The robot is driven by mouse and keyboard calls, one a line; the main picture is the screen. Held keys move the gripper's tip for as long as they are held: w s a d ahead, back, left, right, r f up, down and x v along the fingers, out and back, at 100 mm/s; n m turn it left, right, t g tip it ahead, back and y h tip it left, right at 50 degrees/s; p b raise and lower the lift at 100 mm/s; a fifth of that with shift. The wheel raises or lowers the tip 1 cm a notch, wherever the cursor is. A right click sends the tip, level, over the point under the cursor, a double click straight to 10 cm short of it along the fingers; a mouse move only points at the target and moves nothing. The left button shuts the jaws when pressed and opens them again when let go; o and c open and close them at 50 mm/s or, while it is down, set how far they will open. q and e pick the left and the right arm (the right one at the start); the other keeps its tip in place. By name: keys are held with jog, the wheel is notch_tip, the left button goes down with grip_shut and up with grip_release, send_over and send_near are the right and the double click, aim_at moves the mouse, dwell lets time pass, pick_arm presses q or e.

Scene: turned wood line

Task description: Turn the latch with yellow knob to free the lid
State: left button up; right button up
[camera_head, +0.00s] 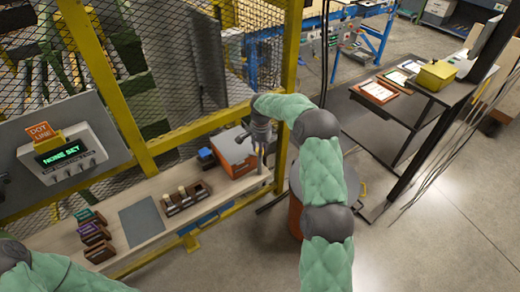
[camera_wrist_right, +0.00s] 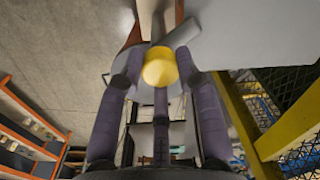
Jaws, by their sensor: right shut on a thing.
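The yellow knob (camera_wrist_right: 160,68) shows in the right wrist view, between the purple fingers of my right gripper (camera_wrist_right: 160,85). The fingers are closed in around it. A grey bar (camera_wrist_right: 184,33), which looks like the latch, runs slantwise just behind the knob. In the head view my right gripper (camera_head: 262,145) is at the right end of the bench, beside an orange and grey box (camera_head: 232,150). The knob and latch are not clear there, and I cannot tell the lid's exact edge. My left sleeve shows at the lower left; its gripper is out of view.
The wooden bench (camera_head: 150,190) holds a grey mat (camera_head: 142,221), a brown tray (camera_head: 187,200) with small items and several dark holders (camera_head: 95,235). A yellow-framed mesh fence (camera_head: 190,65) stands behind. A dark table (camera_head: 385,110) is at right. Floor at lower right is clear.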

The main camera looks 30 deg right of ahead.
jog(key=n, duration=0.5)
jog(key=shift+a+f+n, duration=0.1)
jog(key=shift+n, duration=0.2)
jog(key=n, duration=0.4)
jog(key=shift+n, duration=0.7)
jog(key=o, duration=1.1)
jog(key=shift+o, duration=0.2)
jog(key=shift+r, duration=0.55)
notch_tip(320, 180, up, 11)
jog(key=shift+d, duration=0.25)
